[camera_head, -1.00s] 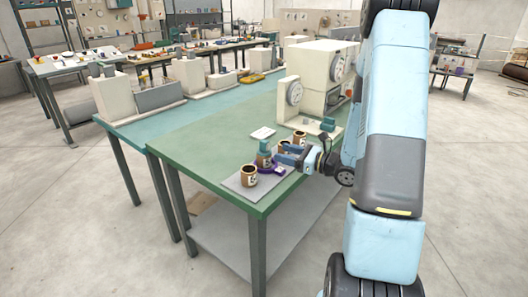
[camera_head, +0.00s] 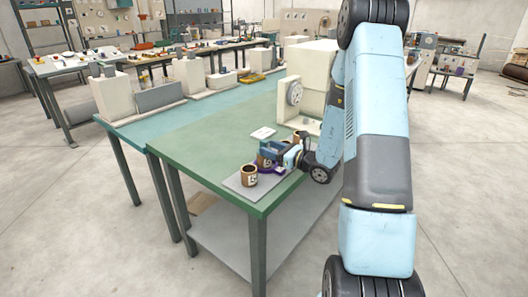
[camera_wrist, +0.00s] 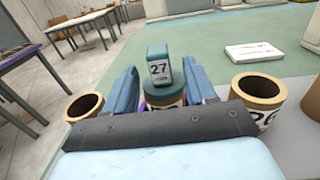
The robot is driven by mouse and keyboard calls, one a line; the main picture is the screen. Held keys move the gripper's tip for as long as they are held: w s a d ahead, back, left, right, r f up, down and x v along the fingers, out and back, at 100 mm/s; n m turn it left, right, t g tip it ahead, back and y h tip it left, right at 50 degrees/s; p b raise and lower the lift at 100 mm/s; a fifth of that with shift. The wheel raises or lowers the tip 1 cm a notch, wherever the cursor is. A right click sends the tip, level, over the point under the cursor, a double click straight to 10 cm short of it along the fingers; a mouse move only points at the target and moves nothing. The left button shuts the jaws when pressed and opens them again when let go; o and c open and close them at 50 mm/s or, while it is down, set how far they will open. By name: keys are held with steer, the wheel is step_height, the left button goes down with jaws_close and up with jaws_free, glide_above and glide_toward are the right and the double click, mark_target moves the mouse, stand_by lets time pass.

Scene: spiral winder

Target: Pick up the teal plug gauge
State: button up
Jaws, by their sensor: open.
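My gripper (camera_wrist: 162,92) is open, with one blue finger on each side of the gauge. I cannot tell whether either finger touches it. In the head view my gripper (camera_head: 277,154) is at the cups near the table's front corner, and the gauge is hard to tell apart from the blue fingers there.
Brown ring-like cups flank the gauge, one at left (camera_wrist: 84,106) and a numbered one at right (camera_wrist: 259,92). A front cup (camera_head: 249,176) stands on a grey mat (camera_head: 238,187). A white card (camera_head: 263,133) lies behind on the green table (camera_head: 205,140). A cream dial machine (camera_head: 290,105) stands further back.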

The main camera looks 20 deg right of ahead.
mark_target(260, 145)
steer(key=x, duration=0.5)
jaws_close()
stand_by(0.5)
